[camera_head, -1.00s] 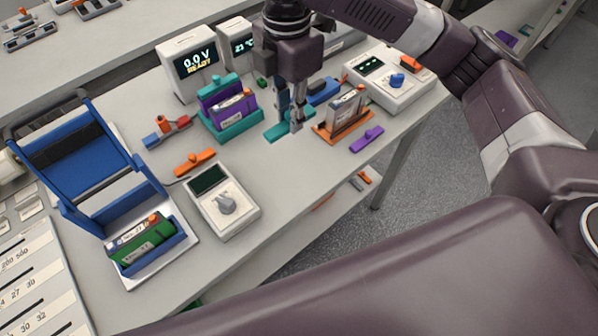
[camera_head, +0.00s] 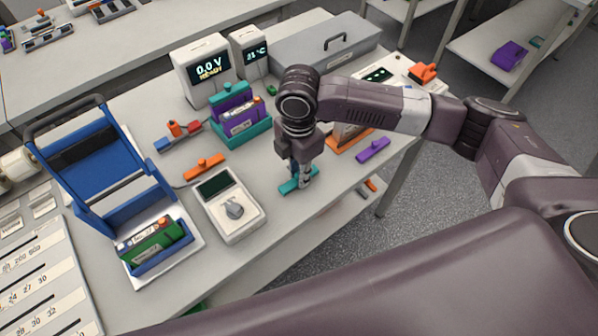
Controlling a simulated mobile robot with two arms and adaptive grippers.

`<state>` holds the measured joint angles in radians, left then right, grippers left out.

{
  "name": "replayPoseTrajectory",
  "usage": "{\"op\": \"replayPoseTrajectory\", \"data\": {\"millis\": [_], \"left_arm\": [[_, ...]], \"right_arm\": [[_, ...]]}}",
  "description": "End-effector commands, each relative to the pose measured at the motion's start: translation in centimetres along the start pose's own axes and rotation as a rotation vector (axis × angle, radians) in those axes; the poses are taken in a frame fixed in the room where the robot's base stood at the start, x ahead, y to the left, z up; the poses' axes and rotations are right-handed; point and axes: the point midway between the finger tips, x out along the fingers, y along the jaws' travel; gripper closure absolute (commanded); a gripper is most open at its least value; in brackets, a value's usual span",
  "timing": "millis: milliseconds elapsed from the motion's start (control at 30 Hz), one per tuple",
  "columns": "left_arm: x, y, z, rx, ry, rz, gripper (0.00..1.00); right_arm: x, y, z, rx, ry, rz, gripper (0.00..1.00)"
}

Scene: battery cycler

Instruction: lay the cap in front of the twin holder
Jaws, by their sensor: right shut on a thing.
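The teal cap (camera_head: 288,187) is at the fingertips of my right gripper (camera_head: 301,181), which is shut on it from above. It is low near the table's front edge; whether it touches the table I cannot tell. The teal holder (camera_head: 245,137), which seems to be the twin holder, stands behind and to the left of the gripper. My left gripper is not in view.
An orange cap (camera_head: 204,167) and a meter with a knob (camera_head: 230,208) lie to the left. A purple cap (camera_head: 373,149) and an orange holder (camera_head: 346,145), partly hidden by my arm, are to the right. A blue press (camera_head: 95,170) stands far left. Display boxes (camera_head: 201,70) stand behind.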

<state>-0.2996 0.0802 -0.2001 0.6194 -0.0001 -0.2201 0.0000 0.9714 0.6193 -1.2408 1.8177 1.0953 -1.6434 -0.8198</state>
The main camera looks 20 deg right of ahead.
Motion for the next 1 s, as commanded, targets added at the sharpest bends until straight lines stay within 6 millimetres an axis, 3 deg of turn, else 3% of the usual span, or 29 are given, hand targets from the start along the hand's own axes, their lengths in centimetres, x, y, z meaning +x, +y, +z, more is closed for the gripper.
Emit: {"op": "replayPoseTrajectory", "data": {"millis": [367, 400, 533, 833, 1000], "left_arm": [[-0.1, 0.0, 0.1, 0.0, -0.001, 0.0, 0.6], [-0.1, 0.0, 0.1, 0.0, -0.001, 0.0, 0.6], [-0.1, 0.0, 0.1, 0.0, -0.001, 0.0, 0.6], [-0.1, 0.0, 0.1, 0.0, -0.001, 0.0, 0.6], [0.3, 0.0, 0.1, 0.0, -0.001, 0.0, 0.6]], "right_arm": [[0.6, 0.0, -0.1, -0.001, 0.001, 0.0, 0.97], [0.6, 0.0, -0.1, -0.001, 0.001, 0.0, 0.82], [0.6, 0.0, 0.0, -0.001, 0.001, 0.0, 0.67], [0.5, 0.0, 0.0, -0.001, 0.0, 0.001, 0.66], [-1.1, 0.2, 0.0, 0.001, 0.001, 0.005, 0.66]]}}
